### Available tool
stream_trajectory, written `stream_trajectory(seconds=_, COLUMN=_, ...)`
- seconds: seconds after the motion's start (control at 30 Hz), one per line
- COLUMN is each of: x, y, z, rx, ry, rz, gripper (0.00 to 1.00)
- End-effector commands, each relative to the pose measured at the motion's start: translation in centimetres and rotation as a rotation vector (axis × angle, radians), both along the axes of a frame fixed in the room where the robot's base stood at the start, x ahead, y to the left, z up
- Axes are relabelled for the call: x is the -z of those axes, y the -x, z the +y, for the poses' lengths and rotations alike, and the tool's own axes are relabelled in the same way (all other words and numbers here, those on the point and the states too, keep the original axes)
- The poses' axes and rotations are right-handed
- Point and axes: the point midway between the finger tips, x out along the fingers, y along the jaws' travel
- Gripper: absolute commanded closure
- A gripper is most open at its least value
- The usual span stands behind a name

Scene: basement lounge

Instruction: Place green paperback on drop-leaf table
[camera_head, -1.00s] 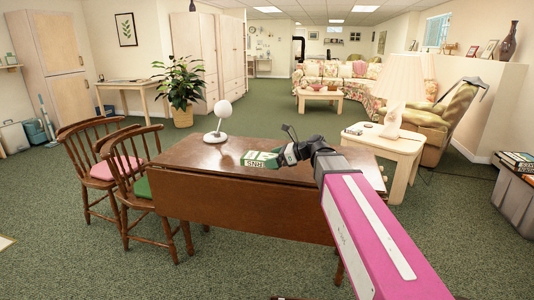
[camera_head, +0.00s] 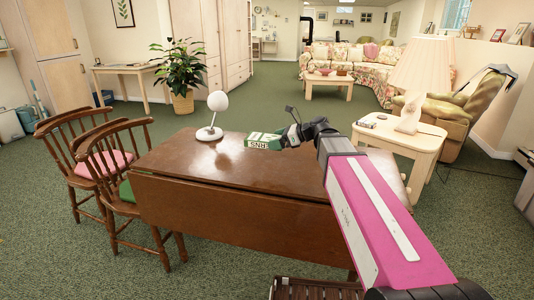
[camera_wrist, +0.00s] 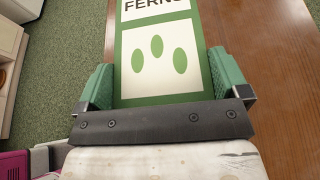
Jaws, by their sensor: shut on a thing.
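The green paperback (camera_head: 264,141) with a white title panel is held in my gripper (camera_head: 290,136). It appears over the far part of the brown drop-leaf table (camera_head: 215,175); I cannot tell whether it touches the top. In the wrist view, the paperback's cover (camera_wrist: 158,55) shows "FERNS" and green ovals. It lies between the green finger pads of my gripper (camera_wrist: 162,84), shut on its sides. The table's wood (camera_wrist: 265,90) shows below and to the right of the book there. The near leaf of the table hangs down.
A white round-headed lamp (camera_head: 213,116) stands on the table, left of the book. Two wooden chairs (camera_head: 120,180) stand at its left side. A pale side table (camera_head: 400,140) with a large lamp (camera_head: 419,70) stands to the right. The table's middle is bare.

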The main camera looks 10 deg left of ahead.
Motion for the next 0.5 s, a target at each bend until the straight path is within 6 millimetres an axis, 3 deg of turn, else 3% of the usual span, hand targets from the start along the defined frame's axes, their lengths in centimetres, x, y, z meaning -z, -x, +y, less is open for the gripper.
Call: stream_trajectory(seconds=0.5, x=5.7, y=-8.5, z=5.0, rx=0.000, ry=0.000, rz=0.002, gripper=0.35)
